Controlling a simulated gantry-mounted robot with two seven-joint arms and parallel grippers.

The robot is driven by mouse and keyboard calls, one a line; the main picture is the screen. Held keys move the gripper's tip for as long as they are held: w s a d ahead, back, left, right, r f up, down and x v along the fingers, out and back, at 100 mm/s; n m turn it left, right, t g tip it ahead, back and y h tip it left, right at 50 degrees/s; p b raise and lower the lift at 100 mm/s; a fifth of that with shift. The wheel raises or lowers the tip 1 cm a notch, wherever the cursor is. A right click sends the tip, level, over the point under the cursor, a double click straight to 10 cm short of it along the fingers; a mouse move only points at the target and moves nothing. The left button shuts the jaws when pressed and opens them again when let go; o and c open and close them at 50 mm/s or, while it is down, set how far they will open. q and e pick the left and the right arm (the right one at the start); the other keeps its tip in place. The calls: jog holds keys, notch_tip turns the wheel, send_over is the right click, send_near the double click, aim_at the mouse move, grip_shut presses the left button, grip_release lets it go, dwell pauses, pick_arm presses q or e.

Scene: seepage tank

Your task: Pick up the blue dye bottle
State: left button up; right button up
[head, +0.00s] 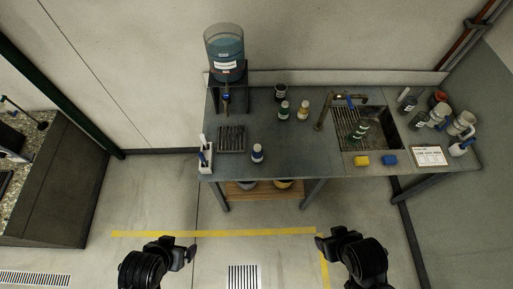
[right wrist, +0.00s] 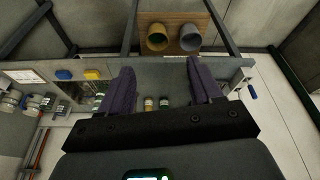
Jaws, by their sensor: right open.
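A small white bottle with a blue cap and dark label (head: 257,153) stands upright near the front edge of the grey bench (head: 300,150), left of its middle; it looks like the blue dye bottle. My right gripper (head: 322,243) is over the floor in front of the bench, well away from the bottle. In the right wrist view its two fingers (right wrist: 162,88) are wide apart with nothing held. My left gripper (head: 188,254) is also in front of the bench, apart from the bottle; its jaw opening does not show clearly.
A green-capped bottle (head: 283,110), an orange-capped bottle (head: 303,110) and a dark jar (head: 280,92) stand behind. A sink (head: 378,122), yellow sponge (head: 361,160) and blue sponge (head: 389,160) are right.

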jog(key=shift+o, duration=0.2)
dwell(0.3)
jog(key=o, duration=0.4)
